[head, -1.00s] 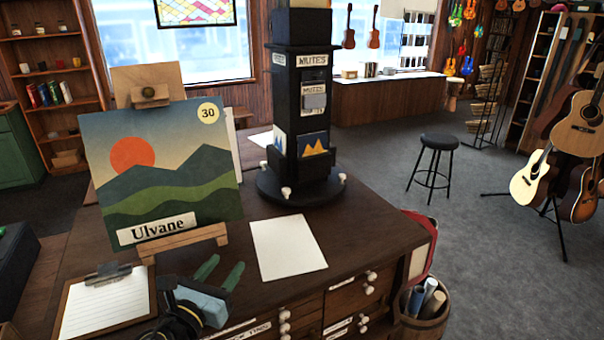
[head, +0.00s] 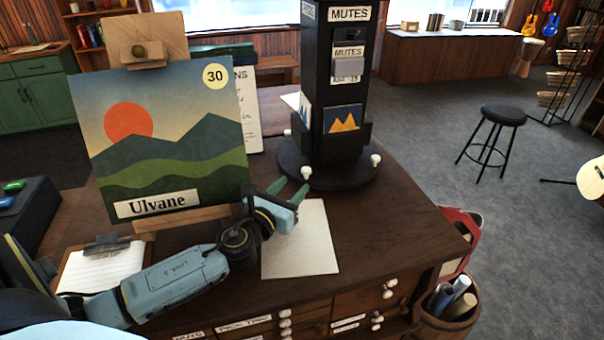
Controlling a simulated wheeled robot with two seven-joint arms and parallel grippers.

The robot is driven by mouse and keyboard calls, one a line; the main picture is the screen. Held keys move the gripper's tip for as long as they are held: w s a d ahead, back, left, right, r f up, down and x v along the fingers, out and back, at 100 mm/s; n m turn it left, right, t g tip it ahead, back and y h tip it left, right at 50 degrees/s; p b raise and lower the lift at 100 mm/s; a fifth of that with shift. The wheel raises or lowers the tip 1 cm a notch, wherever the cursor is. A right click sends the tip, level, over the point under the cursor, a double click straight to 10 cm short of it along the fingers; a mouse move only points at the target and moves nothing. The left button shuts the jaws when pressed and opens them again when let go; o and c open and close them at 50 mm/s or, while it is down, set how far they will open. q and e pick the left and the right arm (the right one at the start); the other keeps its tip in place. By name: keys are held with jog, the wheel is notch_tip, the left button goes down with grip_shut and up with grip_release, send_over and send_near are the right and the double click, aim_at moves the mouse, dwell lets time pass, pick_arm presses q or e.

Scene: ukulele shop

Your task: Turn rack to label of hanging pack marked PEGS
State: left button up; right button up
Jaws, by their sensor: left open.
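A black rotating rack (head: 337,100) stands on a round base with white knobs (head: 376,160) on the dark wooden counter. Its face toward me has a MUTES sign (head: 349,14), a hanging grey pack with a MUTES label (head: 348,66), and a card with orange peaks (head: 342,119). Another face shows narrowly at its left; its sign is too oblique to read. No PEGS label is visible. My left gripper (head: 289,192) is open and empty, with green fingers, in front of the rack base's left side, above a white sheet. My right gripper is not in view.
An easel with a landscape picture (head: 170,150) marked Ulvane stands left of the rack, close to my left arm. A clipboard (head: 100,265) and white sheet (head: 305,240) lie on the counter (head: 400,215). A basket of rolls (head: 448,305) stands at the right. The counter right of the rack is clear.

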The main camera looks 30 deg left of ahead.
aim_at(304, 173)
pick_arm(q)
jog(key=shift+w+a, duration=0.2)
jog(key=shift+w, duration=2.55)
grip_shut()
